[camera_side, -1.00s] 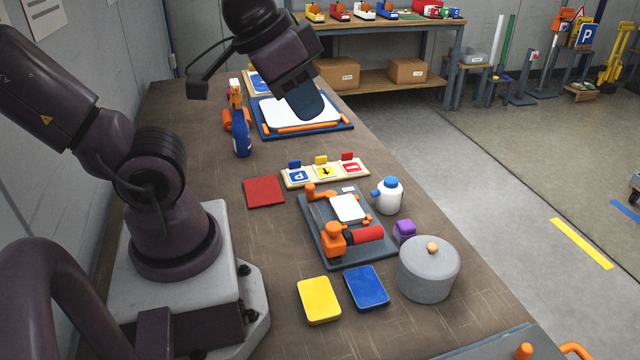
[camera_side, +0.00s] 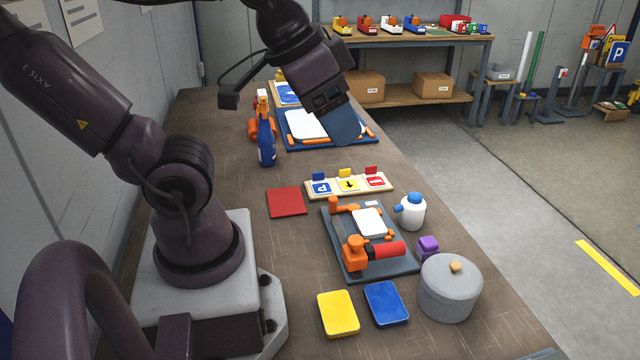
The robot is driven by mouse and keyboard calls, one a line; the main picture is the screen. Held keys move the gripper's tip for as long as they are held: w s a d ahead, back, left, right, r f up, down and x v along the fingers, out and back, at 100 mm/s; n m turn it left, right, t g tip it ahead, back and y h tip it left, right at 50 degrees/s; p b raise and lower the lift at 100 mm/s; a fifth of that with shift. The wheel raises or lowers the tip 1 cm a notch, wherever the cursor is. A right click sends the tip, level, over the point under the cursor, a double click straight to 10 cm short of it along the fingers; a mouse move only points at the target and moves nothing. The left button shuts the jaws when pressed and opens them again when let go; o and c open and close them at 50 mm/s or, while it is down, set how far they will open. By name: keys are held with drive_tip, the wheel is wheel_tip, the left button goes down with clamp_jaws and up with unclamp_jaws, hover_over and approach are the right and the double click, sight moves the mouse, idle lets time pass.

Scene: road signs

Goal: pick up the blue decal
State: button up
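A blue decal with a white P (camera_side: 321,188) lies at the left end of a pale wooden holder (camera_side: 392,188), with a small blue tab behind it. A yellow decal with an arrow (camera_side: 348,184) and a red decal (camera_side: 375,181) lie beside it. My gripper (camera_side: 346,132) hangs above the table, behind and above the holder, in front of the blue-framed white board. It points down and to the right, apart from the decals. Its fingertips look like one dark blue-grey block; I cannot see a gap or anything held.
A grey fixture with orange clamps and a red handle (camera_side: 388,250) stands in front of the holder. A red square (camera_side: 286,202), spray bottle (camera_side: 266,140), white bottle (camera_side: 411,212), grey pot (camera_side: 449,290), yellow plate (camera_side: 338,314) and blue plate (camera_side: 386,303) surround it.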

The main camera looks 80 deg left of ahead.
drive_tip(key=n+g, duration=0.6)
drive_tip(key=n, duration=1.2)
hover_over(318, 173)
drive_tip(key=f, duration=2.8)
drive_tip(key=shift+s+a+f, duration=0.1)
drive_tip(key=shift+s+a, duration=0.1)
drive_tip(key=shift+a, duration=0.1)
drive_tip(key=shift+w+d+f, duration=0.15)
drive_tip(key=shift+f, duration=1.3)
drive_tip(key=shift+w+d+f, duration=0.1)
drive_tip(key=shift+w+f, duration=0.05)
drive_tip(key=shift+f, duration=1.3)
drive_tip(key=c, duration=0.7)
